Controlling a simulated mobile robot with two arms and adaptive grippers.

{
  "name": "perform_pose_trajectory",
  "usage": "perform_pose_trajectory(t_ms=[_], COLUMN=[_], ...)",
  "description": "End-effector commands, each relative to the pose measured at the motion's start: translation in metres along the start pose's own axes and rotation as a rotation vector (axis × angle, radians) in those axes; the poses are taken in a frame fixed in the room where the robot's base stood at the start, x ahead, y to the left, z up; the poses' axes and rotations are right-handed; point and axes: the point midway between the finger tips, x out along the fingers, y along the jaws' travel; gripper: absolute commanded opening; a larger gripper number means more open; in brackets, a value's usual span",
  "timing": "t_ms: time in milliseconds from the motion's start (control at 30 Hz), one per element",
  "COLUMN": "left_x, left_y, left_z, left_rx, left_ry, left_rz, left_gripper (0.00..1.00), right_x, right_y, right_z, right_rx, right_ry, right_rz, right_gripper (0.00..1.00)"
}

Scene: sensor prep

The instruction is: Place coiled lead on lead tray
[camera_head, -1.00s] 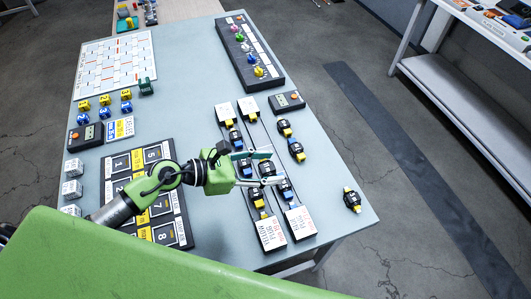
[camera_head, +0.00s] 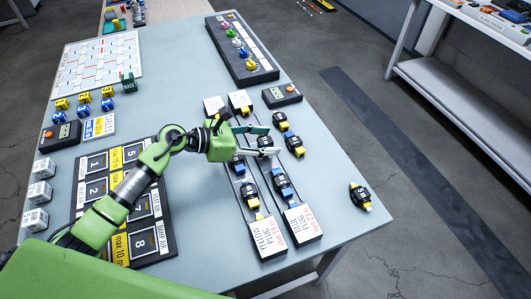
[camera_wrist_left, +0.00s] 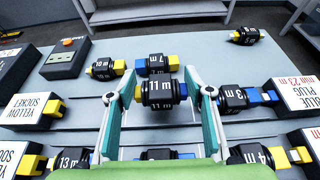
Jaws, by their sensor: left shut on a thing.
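My left gripper (camera_head: 262,140) is shut on a black coiled lead marked 11 m (camera_wrist_left: 160,93), with a yellow end on the left and a blue end on the right in the wrist view. It is over or at the right one of two long narrow trays. In that row, a 3 m lead (camera_wrist_left: 235,98) sits by the blue plug block (camera_wrist_left: 299,94), and a yellow socket block (camera_wrist_left: 28,110) is at the other end. I cannot tell whether the held lead touches the tray. My right gripper is not in view.
Loose leads lie beyond the trays: 7 m (camera_wrist_left: 157,65), one beside it (camera_wrist_left: 103,69), and one near the table's right edge (camera_head: 360,196). The nearer row holds 13 m (camera_wrist_left: 73,158) and 4 m (camera_wrist_left: 250,155) leads. A black numbered board (camera_head: 165,237) lies left.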

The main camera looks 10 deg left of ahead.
Motion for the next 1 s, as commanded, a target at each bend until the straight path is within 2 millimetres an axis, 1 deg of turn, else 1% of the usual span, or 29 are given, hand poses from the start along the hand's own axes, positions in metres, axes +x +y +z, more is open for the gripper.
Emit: perform_pose_trajectory(t_ms=[167, 200, 300, 367, 633, 767, 800, 833, 867, 1000], left_x=[0.007, 0.01, 0.017, 0.019, 0.019, 0.02, 0.02, 0.02, 0.02, 0.02], left_y=[0.006, 0.009, 0.007, 0.007, 0.007, 0.007, 0.007, 0.007, 0.007, 0.007], left_z=[-0.008, -0.011, -0.03, -0.035, -0.035, -0.039, -0.038, -0.038, -0.038, -0.038], left_rx=[0.0, 0.0, -0.003, -0.002, 0.0, 0.0, 0.0, 0.0, 0.0, 0.0], left_ry=[-0.002, -0.003, -0.001, -0.002, -0.001, 0.0, 0.0, 0.0, 0.0, 0.0], left_rz=[0.0, 0.0, -0.001, -0.001, 0.0, 0.0, 0.0, 0.0, -0.001, -0.001], left_gripper=[0.25, 0.25, 0.25, 0.25, 0.25, 0.25, 0.55, 0.63, 0.64, 0.64], right_x=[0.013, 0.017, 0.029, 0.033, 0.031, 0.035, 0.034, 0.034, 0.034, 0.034], right_y=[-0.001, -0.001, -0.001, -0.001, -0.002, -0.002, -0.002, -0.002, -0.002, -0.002], right_z=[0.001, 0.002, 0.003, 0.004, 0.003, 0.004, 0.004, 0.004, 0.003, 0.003], right_rx=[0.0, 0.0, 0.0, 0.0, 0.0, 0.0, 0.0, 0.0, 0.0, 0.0], right_ry=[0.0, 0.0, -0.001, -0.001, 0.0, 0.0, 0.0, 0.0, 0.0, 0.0], right_rz=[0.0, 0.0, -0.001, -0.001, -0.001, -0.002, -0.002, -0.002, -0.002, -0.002], right_gripper=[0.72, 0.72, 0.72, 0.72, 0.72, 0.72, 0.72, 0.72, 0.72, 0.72])
